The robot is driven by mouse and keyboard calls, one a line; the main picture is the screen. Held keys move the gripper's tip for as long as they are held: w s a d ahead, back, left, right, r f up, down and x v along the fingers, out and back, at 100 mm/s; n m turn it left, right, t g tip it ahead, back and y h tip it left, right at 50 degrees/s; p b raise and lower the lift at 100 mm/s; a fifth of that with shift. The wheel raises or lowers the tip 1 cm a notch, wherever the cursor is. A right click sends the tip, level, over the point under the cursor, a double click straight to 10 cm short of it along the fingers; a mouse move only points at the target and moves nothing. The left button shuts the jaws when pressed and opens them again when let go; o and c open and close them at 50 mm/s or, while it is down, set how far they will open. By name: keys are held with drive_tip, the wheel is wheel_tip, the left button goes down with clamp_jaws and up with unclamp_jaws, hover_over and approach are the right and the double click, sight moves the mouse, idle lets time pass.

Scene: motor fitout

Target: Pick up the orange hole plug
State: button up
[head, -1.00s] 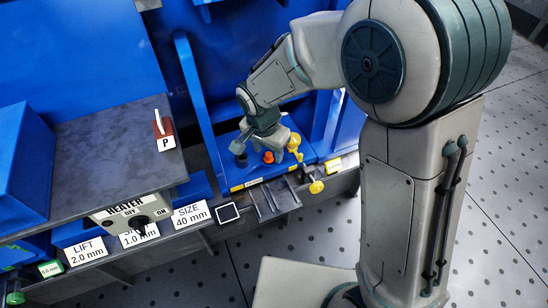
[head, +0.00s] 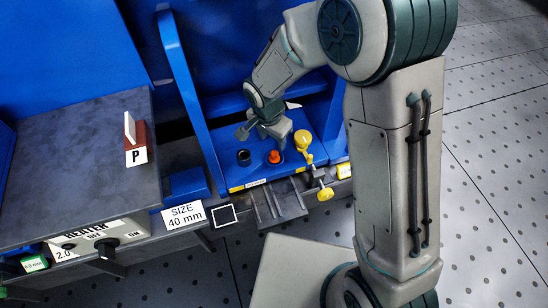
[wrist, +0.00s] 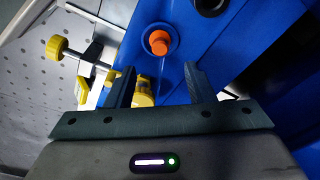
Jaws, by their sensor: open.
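The orange hole plug (head: 274,157) stands upright on the blue bench plate (head: 225,172), between a dark round piece and a yellow clamp. In the wrist view the orange plug (wrist: 159,42) sits in a dark-rimmed round seat, beyond the fingertips and roughly midway between them. My gripper (head: 265,132) is just above and behind the plug in the head view. Its two fingers (wrist: 161,82) are apart with nothing between them, and the plug is not touched.
The yellow clamp (head: 302,140) stands close to the right of the plug, with a yellow knob (head: 325,193) in front. The dark round piece (head: 243,157) is to the left. A blue upright (head: 187,90) rises at the left of the plate.

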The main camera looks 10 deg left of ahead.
sight(274, 153)
drive_tip(key=f, duration=0.2)
drive_tip(key=f+b, duration=0.1)
drive_tip(key=f, duration=0.2)
drive_tip(key=w+f+b, duration=0.1)
drive_tip(key=f, duration=0.1)
drive_tip(key=shift+d+f, duration=0.15)
drive_tip(key=shift+f, duration=0.1)
drive_tip(key=shift+s, duration=0.1)
drive_tip(key=c, duration=1.1)
